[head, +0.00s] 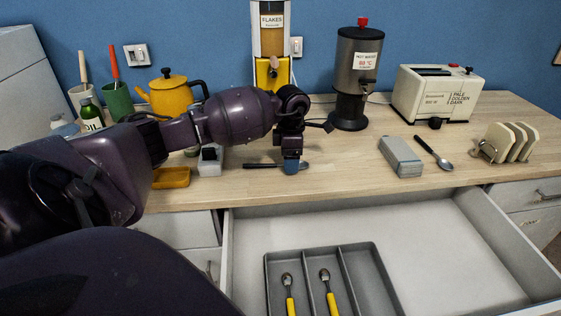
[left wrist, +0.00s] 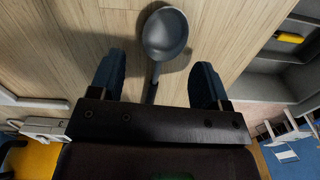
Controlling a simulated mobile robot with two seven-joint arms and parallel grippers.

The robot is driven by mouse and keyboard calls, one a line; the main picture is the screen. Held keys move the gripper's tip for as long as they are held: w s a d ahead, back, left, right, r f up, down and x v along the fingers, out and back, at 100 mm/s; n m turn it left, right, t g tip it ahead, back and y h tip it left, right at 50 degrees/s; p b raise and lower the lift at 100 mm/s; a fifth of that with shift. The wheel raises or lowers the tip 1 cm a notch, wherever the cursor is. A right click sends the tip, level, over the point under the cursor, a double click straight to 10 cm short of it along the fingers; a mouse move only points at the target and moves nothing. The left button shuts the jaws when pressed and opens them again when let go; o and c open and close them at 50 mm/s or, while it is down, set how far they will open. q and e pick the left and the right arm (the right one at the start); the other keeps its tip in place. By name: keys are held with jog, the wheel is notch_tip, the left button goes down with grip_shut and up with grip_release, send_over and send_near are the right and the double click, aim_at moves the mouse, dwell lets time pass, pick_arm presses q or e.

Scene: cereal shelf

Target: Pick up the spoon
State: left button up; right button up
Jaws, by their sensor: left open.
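A dark grey spoon (head: 260,165) with a black handle lies flat on the wooden counter, below my left gripper (head: 291,167). In the left wrist view the spoon's bowl (left wrist: 165,33) lies beyond the fingertips, and its handle runs back between the two blue fingers of the gripper (left wrist: 157,84). The fingers are apart and empty, one on each side of the handle. In the head view the gripper hides part of the spoon. A second spoon (head: 433,153) lies on the counter at the right. My right gripper is not in view.
An open drawer (head: 420,225) below the counter holds a grey divided tray (head: 372,283) with two yellow-handled spoons. A grey box (head: 401,157), toast rack (head: 504,144), toaster (head: 437,92), hot water dispenser (head: 357,75), flakes dispenser (head: 271,45) and yellow teapot (head: 174,97) stand around.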

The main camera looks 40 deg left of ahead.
pick_arm(q)
jog(key=shift+f, duration=0.6)
jog(key=c, duration=1)
jog(key=shift+r, duration=0.1)
